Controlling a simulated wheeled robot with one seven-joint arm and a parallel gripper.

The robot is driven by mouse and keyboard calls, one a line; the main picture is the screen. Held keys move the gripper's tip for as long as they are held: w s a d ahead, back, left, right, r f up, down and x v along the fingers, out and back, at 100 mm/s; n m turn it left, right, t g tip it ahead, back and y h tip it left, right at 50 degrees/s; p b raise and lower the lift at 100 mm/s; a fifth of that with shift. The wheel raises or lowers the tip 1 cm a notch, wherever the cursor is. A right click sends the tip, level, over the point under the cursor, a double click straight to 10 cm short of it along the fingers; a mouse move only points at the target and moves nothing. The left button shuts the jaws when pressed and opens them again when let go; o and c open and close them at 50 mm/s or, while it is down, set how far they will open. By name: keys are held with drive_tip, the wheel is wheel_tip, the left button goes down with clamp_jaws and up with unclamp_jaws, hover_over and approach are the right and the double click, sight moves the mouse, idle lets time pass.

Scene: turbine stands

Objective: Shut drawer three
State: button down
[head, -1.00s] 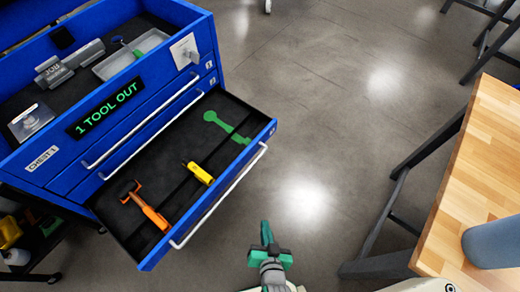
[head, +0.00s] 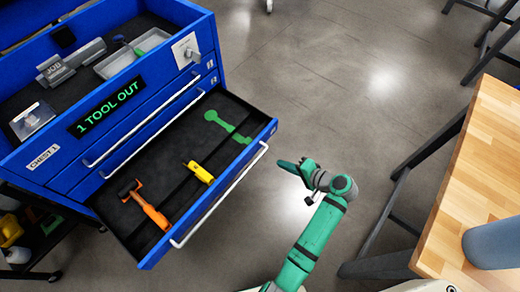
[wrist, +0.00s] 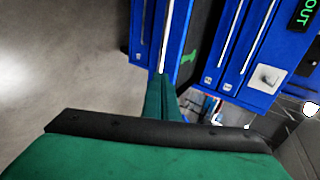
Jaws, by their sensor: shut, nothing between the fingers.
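The blue tool chest (head: 50,160) stands at the left in the head view. Its lowest visible drawer (head: 200,225) is pulled out, with a long pale handle (head: 225,195) on its front. In the black tray lie an orange-handled tool (head: 145,205) and a yellow tool (head: 198,172); a green wrench-shaped area (head: 222,124) shows near the right end. My gripper (head: 283,164) is shut and empty, just right of the drawer front, apparently apart from it. In the wrist view my gripper (wrist: 162,85) points towards the drawer front and handle (wrist: 167,35).
Two shut drawers with handles (head: 143,118) lie above the open one. A wooden table (head: 485,160) with a grey cylinder (head: 493,243) stands at right. The floor between is clear.

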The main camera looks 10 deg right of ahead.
drive_tip(key=r, duration=0.2)
approach(253, 147)
drive_tip(key=shift+y, duration=0.4)
drive_tip(key=w+f, duration=0.1)
drive_tip(key=w+a+f, duration=0.2)
drive_tip(key=shift+w+f, duration=0.2)
drive_tip(key=shift+f, duration=0.15)
drive_tip(key=shift+w+a, duration=0.15)
drive_tip(key=shift+w, duration=0.25)
drive_tip(key=shift+w+a, duration=0.1)
drive_tip(key=shift+a, duration=0.05)
